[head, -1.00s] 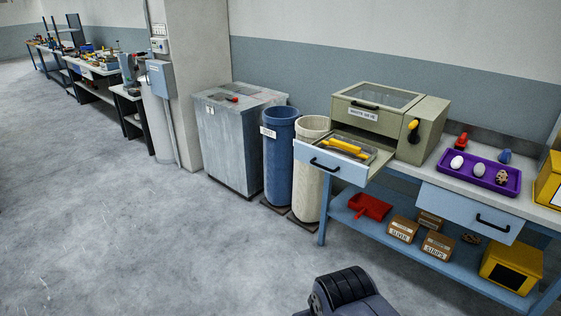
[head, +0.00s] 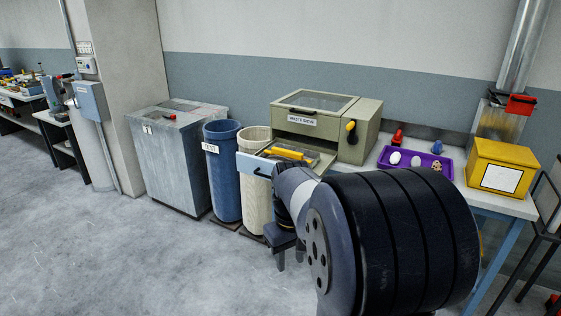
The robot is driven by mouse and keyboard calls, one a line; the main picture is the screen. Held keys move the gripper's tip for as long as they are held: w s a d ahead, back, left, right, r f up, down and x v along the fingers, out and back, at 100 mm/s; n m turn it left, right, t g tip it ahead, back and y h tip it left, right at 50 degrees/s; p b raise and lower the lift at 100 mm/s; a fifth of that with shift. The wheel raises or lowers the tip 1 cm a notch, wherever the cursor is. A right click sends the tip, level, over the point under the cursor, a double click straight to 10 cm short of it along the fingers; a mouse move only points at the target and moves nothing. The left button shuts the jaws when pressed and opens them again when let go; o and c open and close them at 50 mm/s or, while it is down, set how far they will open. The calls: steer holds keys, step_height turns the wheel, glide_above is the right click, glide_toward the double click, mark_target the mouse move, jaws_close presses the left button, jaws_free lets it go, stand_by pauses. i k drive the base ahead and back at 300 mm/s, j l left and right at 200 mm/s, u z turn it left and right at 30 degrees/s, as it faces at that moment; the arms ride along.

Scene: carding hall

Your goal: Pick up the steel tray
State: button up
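I cannot clearly make out a separate steel tray. A greyish tray-like surface (head: 323,160) shows in the open drawer below the green-grey machine, with a yellow tool (head: 286,153) lying on it; whether it is the steel tray I cannot tell. The drawer's pale blue front (head: 254,166) sticks out over the bins, its right part hidden behind my arm. My gripper (head: 290,262) points down in front of the cream bin, below the drawer. Its two dark fingers stand apart, with nothing seen between them.
A blue bin (head: 222,175) and a cream bin (head: 254,200) stand left of the bench, beside a grey metal cabinet (head: 170,155). A purple tray (head: 447,164) with egg-like items and a yellow box (head: 500,175) stand on the bench. Open floor lies left.

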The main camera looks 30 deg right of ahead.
mark_target(278, 152)
steer(key=i+l+u, duration=0.15)
steer(key=l, duration=0.25)
steer(key=i+l+u, duration=0.1)
steer(key=i+l, duration=0.2)
steer(key=i+l+u, duration=0.15)
steer(key=l, duration=0.35)
steer(key=i+l+u, duration=0.1)
steer(key=i+l, duration=0.15)
steer(key=l, duration=0.2)
steer(key=i+l+u, duration=0.15)
steer(key=l, duration=0.3)
steer(key=i+l+u, duration=0.15)
steer(key=l, duration=0.35)
steer(key=i+l+u, duration=0.1)
steer(key=l, duration=0.35)
steer(key=i+l+u, duration=0.15)
steer(key=l, duration=0.35)
